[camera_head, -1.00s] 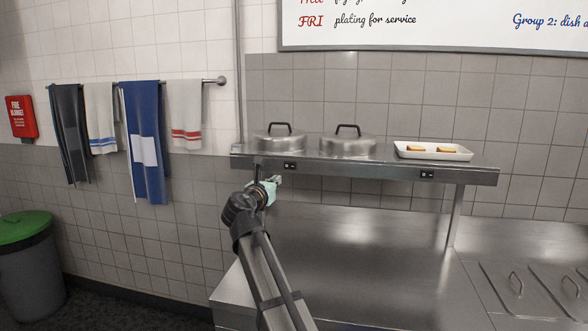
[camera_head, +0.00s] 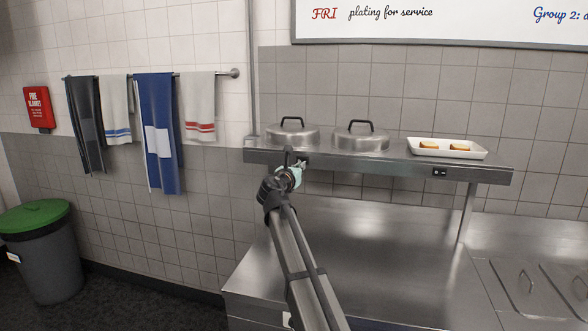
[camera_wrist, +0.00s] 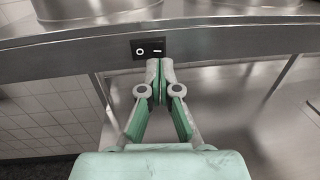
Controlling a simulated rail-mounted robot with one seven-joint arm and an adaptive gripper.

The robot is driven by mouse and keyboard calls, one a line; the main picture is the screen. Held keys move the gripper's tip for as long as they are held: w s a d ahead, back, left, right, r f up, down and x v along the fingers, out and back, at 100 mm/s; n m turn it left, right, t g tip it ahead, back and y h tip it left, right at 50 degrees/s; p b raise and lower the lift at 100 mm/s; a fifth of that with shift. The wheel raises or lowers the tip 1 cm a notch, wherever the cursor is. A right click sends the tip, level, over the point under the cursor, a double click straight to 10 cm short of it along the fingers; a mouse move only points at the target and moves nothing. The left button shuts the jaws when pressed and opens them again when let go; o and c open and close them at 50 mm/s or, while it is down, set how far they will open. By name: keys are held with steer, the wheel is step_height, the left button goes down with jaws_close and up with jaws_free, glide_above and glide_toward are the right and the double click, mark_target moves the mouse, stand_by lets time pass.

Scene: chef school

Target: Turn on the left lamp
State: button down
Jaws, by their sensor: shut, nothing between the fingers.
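The left lamp switch (camera_wrist: 149,49) is a black rocker plate with a white circle on its left and a line on its right, set in the front edge of the steel shelf (camera_head: 375,166). In the head view my gripper mostly covers it. My gripper (camera_wrist: 159,64) is shut and empty, its fingertips just below the switch's lower edge in the wrist view. I cannot tell whether they touch it. In the head view my gripper (camera_head: 303,165) is at the shelf's left front. A second switch (camera_head: 440,173) sits further right on the same edge.
Two steel domed lids (camera_head: 291,133) with black handles and a white tray (camera_head: 478,155) holding bread-like pieces stand on the shelf. A steel counter (camera_head: 390,250) lies below. Towels (camera_head: 160,110) hang on a rail at the left. The space in front of the shelf is open.

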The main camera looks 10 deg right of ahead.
mark_target(306, 162)
steer(key=shift+p+x, duration=0.45)
steer(key=shift+x, duration=1.2)
steer(key=shift+w+d+r, duration=0.1)
steer(key=shift+w+d, duration=0.15)
steer(key=shift+s, duration=0.1)
steer(key=s+d+b+v, duration=0.1)
steer(key=d+v, duration=0.1)
steer(key=v, duration=1.1)
steer(key=shift+s+d+b, duration=0.2)
steer(key=shift+s+b, duration=0.15)
steer(key=shift+s, duration=0.2)
